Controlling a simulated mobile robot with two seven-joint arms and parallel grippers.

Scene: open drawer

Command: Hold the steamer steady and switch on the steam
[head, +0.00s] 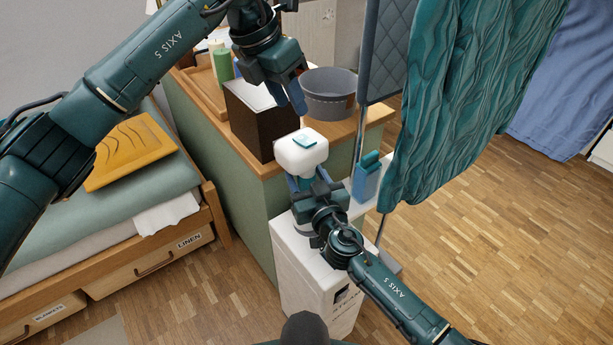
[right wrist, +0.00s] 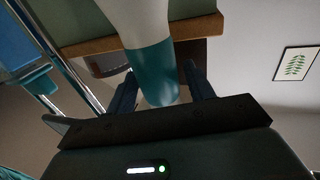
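The steamer head (head: 301,158) is a white rounded body with a teal button (head: 304,142) on its top, upright beside the cabinet corner. My right gripper (head: 313,187) is around its lower part from below. In the right wrist view the steamer's teal handle (right wrist: 155,75) sits between the two fingers (right wrist: 160,92), apparently clasped. My left gripper (head: 288,98) points down above and slightly left of the steamer, apart from it. Its two fingers look close together, with nothing between them. Whether the steam is on does not show.
A dark box (head: 252,120) and a grey bowl (head: 330,93) stand on the cabinet close to my left gripper. A teal garment (head: 480,100) hangs at right. A blue bottle (head: 366,184) stands beside the steamer. A white unit (head: 300,265) stands below; a bed is at left.

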